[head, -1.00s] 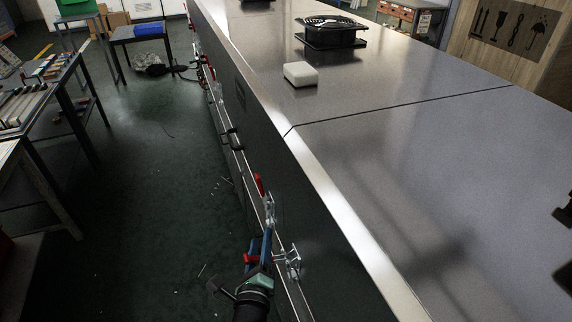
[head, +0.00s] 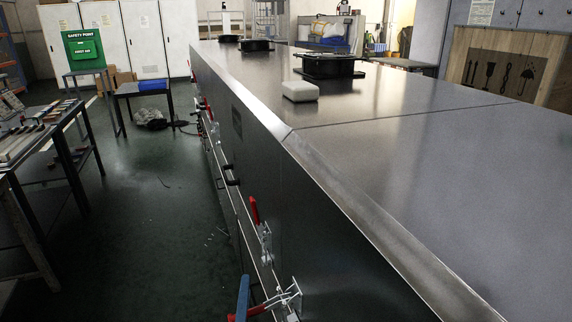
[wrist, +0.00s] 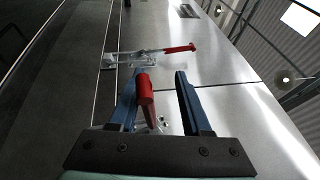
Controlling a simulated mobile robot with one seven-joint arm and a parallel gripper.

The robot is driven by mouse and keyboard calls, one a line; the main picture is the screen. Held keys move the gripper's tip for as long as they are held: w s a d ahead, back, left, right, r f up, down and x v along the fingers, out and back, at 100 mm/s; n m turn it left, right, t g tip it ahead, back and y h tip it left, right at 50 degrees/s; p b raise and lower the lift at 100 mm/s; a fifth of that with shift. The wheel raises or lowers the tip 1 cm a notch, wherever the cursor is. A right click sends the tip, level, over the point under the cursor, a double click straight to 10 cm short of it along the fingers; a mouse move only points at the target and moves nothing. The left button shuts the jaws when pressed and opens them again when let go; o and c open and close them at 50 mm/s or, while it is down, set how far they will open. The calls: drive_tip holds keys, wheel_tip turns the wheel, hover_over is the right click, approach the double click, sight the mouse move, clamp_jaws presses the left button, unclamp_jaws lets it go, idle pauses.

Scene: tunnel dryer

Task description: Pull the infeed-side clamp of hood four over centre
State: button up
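In the wrist view a red clamp handle (wrist: 145,88) stands between the blue fingers of my gripper (wrist: 157,74), close to the left finger. A gap shows between the handle and the right finger, so the gripper is open. In the head view this clamp (head: 289,298) is at the bottom edge with its red handle (head: 255,311) out from the side panel. One blue gripper finger (head: 242,296) shows beside it. A second clamp (head: 265,242) sits farther along, its red handle (head: 254,210) upright; it also shows in the wrist view (wrist: 125,59). No label shows which hood each belongs to.
The long grey hood top (head: 420,170) fills the right, with a white block (head: 300,91) and a black fan unit (head: 329,66) on it. Dark handles (head: 229,175) stick out of the side panel. The green floor (head: 150,215) beside it is mostly clear; tables (head: 62,165) stand left.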

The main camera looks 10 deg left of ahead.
sight(249, 311)
drive_tip(key=f+n+y+b, duration=0.1)
drive_tip(key=n+b, duration=0.1)
drive_tip(key=b, duration=0.3)
drive_tip(key=f+n+b, duration=0.1)
drive_tip(key=n+b, duration=0.1)
drive_tip(key=b, duration=0.3)
drive_tip(key=f+n+t+y+b, duration=0.1)
drive_tip(key=f+n+b, duration=0.1)
drive_tip(key=b, duration=0.2)
drive_tip(key=shift+s+d+f+y+b, duration=0.1)
drive_tip(key=shift+d+y+b, duration=0.2)
drive_tip(key=shift+d+b, duration=0.1)
drive_tip(key=r+v, duration=0.1)
drive_tip(key=v, duration=1.1)
drive_tip(key=w+d+r+n+t+h+p, duration=0.1)
drive_tip(key=r+p, duration=0.5)
drive_tip(key=r, duration=1)
drive_tip(key=w+d+r+n+t+h+p, duration=0.1)
drive_tip(key=r+p, duration=0.6)
drive_tip(key=r, duration=0.8)
drive_tip(key=w+d+r+n+t+h+p, duration=0.1)
drive_tip(key=r+p, duration=0.6)
drive_tip(key=r, duration=0.9)
drive_tip(key=d+n+t, duration=0.1)
drive_tip(key=d+n, duration=0.1)
drive_tip(key=n, duration=0.1)
drive_tip(key=shift+d+r+n+h, duration=0.3)
drive_tip(key=shift+r, duration=0.05)
drive_tip(key=shift+c, duration=0.3)
